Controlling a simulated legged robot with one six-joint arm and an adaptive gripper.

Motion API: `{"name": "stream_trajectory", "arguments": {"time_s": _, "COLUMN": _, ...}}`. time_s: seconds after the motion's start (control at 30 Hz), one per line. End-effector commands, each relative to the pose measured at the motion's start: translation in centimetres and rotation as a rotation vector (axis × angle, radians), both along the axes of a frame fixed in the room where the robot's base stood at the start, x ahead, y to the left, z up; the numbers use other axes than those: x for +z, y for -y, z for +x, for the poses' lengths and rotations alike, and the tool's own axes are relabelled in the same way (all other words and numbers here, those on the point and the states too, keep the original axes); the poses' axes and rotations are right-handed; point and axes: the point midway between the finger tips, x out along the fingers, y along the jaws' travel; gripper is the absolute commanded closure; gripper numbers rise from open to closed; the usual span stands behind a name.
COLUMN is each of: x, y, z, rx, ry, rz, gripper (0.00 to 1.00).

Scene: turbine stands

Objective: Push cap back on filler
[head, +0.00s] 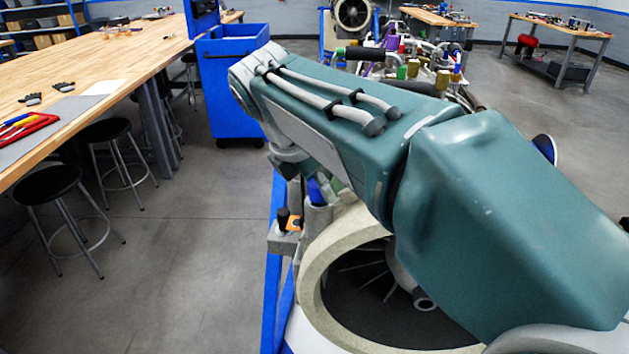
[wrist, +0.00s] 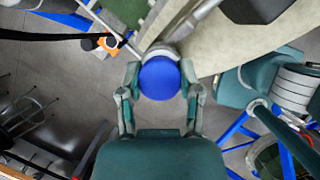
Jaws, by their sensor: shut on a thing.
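The round blue cap (wrist: 159,79) sits between the two fingers of my gripper (wrist: 160,74) in the wrist view, and the gripper is shut on it. A grey rim, seemingly the filler (wrist: 160,49), shows just beyond the cap's upper edge. Whether the cap is seated on it or only held against it cannot be told. In the head view, a bit of blue (head: 315,190) shows below my forearm, above a grey cylindrical part (head: 317,215). My arm hides most of the gripper there.
The pale turbine ring (head: 318,250) on a blue stand (head: 272,285) lies under my arm. A small orange and black part (head: 292,222) is beside it. A blue cart (head: 230,85), a long workbench (head: 110,75) and stools (head: 52,185) stand left.

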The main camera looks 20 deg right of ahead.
Motion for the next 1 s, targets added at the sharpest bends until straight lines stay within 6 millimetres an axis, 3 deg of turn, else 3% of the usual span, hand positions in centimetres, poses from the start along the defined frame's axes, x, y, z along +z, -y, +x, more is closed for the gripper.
{"name": "stream_trajectory", "arguments": {"time_s": 0.43, "x": -0.93, "y": -0.04, "z": -0.15, "rx": -0.002, "ry": -0.019, "rz": 0.002, "gripper": 1.00}}
{"name": "stream_trajectory", "arguments": {"time_s": 0.47, "x": -0.94, "y": -0.05, "z": -0.15, "rx": -0.002, "ry": -0.019, "rz": 0.002, "gripper": 0.46}}
{"name": "stream_trajectory", "arguments": {"time_s": 0.53, "x": -0.92, "y": -0.05, "z": -0.15, "rx": -0.002, "ry": -0.018, "rz": 0.001, "gripper": 0.15}}
{"name": "stream_trajectory", "arguments": {"time_s": 0.87, "x": -0.69, "y": -0.03, "z": -0.08, "rx": -0.001, "ry": -0.010, "rz": 0.001, "gripper": 0.15}}
{"name": "stream_trajectory", "arguments": {"time_s": 0.9, "x": -0.67, "y": -0.03, "z": -0.08, "rx": -0.001, "ry": -0.010, "rz": 0.001, "gripper": 0.03}}
{"name": "stream_trajectory", "arguments": {"time_s": 1.0, "x": -0.64, "y": -0.02, "z": -0.07, "rx": 0.000, "ry": -0.009, "rz": 0.000, "gripper": 0.03}}
